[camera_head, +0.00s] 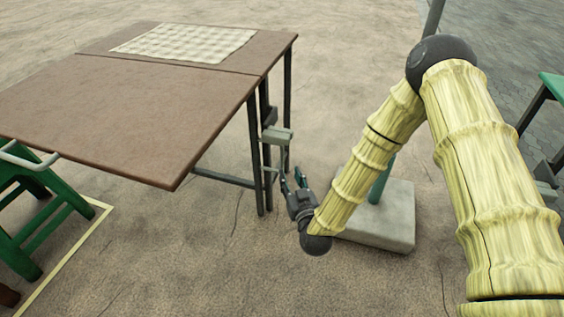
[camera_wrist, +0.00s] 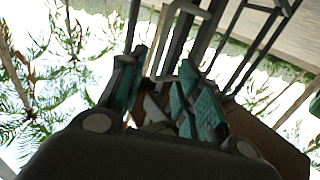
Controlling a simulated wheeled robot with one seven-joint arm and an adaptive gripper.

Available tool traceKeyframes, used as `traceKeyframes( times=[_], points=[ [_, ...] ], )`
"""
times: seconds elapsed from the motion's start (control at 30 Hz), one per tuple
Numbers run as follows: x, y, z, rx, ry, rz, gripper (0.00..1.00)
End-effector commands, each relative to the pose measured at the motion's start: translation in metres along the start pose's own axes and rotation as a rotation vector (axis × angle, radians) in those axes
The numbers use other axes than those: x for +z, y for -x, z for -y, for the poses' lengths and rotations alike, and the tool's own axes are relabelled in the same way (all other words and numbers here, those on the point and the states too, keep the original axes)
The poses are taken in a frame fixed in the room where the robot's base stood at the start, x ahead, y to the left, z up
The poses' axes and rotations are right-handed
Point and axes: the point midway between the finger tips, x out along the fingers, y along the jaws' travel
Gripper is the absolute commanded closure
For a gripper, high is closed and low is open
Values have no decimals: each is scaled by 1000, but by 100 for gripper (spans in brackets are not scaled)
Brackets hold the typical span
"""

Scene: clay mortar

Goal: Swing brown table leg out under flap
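The brown table (camera_head: 90,45) has a brown flap (camera_head: 130,110) on its near side, which looks level with the top. Two dark upright legs (camera_head: 255,155) stand close together near the flap joint; I cannot tell which one swings. A grey bracket (camera_head: 278,134) and a small light handle (camera_head: 270,172) show beside them. My gripper (camera_head: 291,182) is low, just right of these legs, with its fingers apart. In the wrist view my gripper (camera_wrist: 162,95) has teal finger pads spread, and a bent grey rod (camera_wrist: 178,40) shows beyond and between them. Contact cannot be told.
A green stool (camera_head: 38,215) stands under the flap's left side, near a pale floor line (camera_head: 70,250). A grey base block (camera_head: 390,225) with a green post (camera_head: 380,182) is right of my gripper. A checked cloth (camera_head: 185,43) lies on the table. Floor below the flap's front is clear.

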Motion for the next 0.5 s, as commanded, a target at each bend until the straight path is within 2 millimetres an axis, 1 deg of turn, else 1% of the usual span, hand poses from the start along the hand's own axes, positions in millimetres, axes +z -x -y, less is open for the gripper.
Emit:
traceKeyframes(
  times=[0.17, 0.5],
  points=[
    [1, -20, 0, 0, 0, -3, 66],
    [2, -75, 0, 1, 0, -2, 66]
  ],
)
